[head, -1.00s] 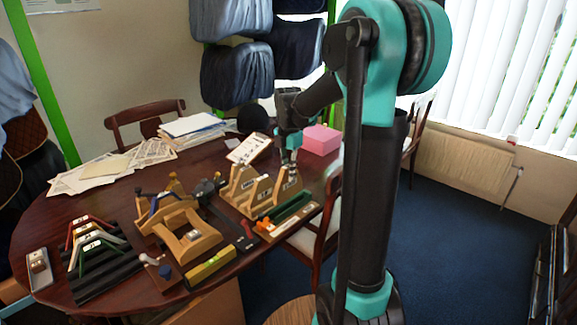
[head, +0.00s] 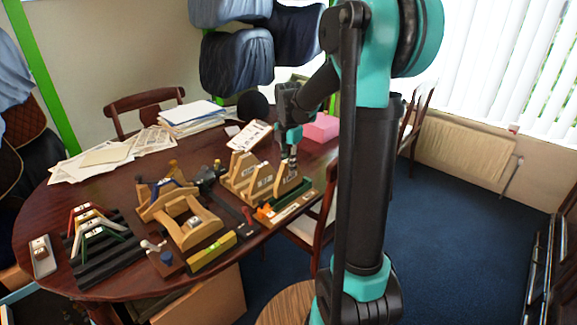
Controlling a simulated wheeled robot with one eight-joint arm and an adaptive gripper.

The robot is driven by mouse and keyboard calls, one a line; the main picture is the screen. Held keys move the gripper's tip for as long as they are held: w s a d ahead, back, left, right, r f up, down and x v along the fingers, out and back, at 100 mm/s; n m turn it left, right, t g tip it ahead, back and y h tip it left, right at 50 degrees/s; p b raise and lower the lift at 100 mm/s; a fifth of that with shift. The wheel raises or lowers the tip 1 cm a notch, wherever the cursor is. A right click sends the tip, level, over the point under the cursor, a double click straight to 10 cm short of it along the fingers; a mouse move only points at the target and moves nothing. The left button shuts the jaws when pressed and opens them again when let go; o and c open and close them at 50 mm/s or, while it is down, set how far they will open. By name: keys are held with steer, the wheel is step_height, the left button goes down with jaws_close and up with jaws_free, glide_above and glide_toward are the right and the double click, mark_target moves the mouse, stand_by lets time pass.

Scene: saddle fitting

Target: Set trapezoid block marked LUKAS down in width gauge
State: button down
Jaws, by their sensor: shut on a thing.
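My gripper (head: 289,161) is at the right end of a row of pale wooden trapezoid blocks, shut on the top of the rightmost block (head: 286,182). The other blocks, a left one (head: 240,165) and a middle one (head: 262,180), stand upright beside it. The blocks carry small white labels, too small to read, so I cannot tell which is LUKAS. I cannot tell whether the held block touches its support. A long green and orange fixture (head: 288,207) lies just in front of the row; I cannot tell if it is the width gauge.
A wooden saddle-like frame (head: 198,230) stands left of the blocks, with a yellow level (head: 211,252) in front. A black ribbed rack (head: 100,257) with coloured arches is farther left. A pink box (head: 321,128) and papers (head: 105,155) lie behind.

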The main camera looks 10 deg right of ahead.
steer(key=shift+f, duration=2.25)
stand_by(1.9)
stand_by(0.4)
steer(key=c, duration=1.4)
jaws_free()
steer(key=shift+o, duration=0.5)
steer(key=shift+o, duration=1.4)
steer(key=shift+r, duration=0.1)
steer(key=shift+r, duration=2.45)
